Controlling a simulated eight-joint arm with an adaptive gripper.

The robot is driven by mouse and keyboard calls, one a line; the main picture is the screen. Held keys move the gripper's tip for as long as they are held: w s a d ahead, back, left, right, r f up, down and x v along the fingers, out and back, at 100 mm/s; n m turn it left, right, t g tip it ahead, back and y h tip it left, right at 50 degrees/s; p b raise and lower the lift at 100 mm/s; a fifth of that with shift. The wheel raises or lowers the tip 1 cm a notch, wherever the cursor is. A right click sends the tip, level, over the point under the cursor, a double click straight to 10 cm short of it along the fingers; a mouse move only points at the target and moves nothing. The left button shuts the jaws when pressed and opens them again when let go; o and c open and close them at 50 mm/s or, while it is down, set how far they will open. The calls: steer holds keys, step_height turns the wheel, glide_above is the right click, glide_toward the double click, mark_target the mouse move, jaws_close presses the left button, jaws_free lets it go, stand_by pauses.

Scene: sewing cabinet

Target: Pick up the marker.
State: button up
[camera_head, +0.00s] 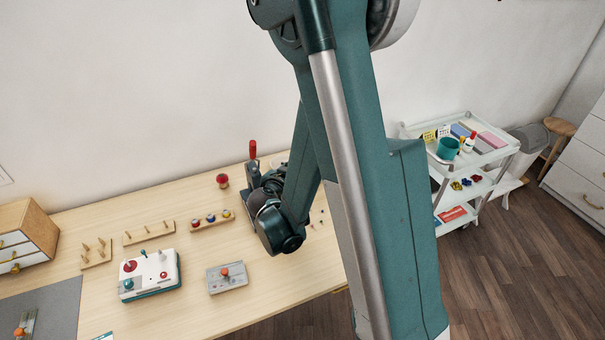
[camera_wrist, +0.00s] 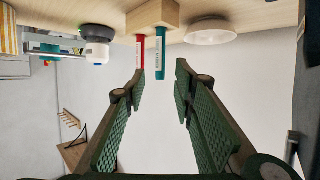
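In the wrist view, where the table shows along the top edge, a wooden block (camera_wrist: 152,14) holds two pen-like sticks. One is a red marker (camera_wrist: 140,54) with a white label. The other is a teal marker (camera_wrist: 160,54) with a white label, to its right. My gripper (camera_wrist: 160,82) is open and empty. Its two green padded fingers reach toward the markers, with the teal one in line with the gap and the red one by the left fingertip. I cannot tell the exact distance. In the head view my arm mostly hides this spot.
In the wrist view a white round dish (camera_wrist: 212,30) lies right of the block and a black-and-white object (camera_wrist: 97,45) left. In the head view a joystick box (camera_head: 149,274), a grey switch box (camera_head: 227,277) and peg racks (camera_head: 149,232) stand on the table. A trolley (camera_head: 470,165) stands right.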

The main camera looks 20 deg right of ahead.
steer(key=shift+w+d+f, duration=0.15)
steer(key=shift+w+d, duration=0.1)
steer(key=shift+w, duration=0.05)
steer(key=shift+b+x, duration=0.7)
steer(key=shift+x, duration=1.95)
steer(key=c, duration=0.8)
